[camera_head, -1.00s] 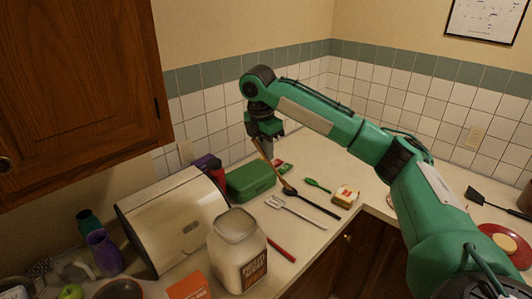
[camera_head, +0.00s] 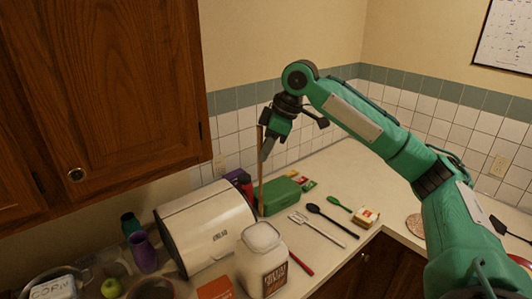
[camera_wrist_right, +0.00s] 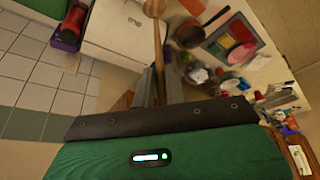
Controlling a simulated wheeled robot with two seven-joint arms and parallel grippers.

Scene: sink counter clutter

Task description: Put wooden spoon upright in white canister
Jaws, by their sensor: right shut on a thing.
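My right gripper (camera_head: 266,146) is shut on the wooden spoon (camera_head: 261,178), high above the back of the counter. The spoon hangs nearly upright in the head view, its lower end in front of the green box. In the right wrist view the spoon (camera_wrist_right: 157,45) runs out from between the fingers (camera_wrist_right: 154,88), with its rounded end at the top edge. The white canister (camera_head: 262,262) stands upright at the front of the counter, with a dark label. The spoon is apart from it, farther back. My left gripper is not in view.
A white bread box (camera_head: 205,228) stands left of the canister. A green box (camera_head: 279,196) lies behind it. A black spoon (camera_head: 328,217), a slotted turner (camera_head: 322,230) and a red utensil (camera_head: 300,263) lie to the right. A wooden cabinet (camera_head: 95,100) overhangs the left side.

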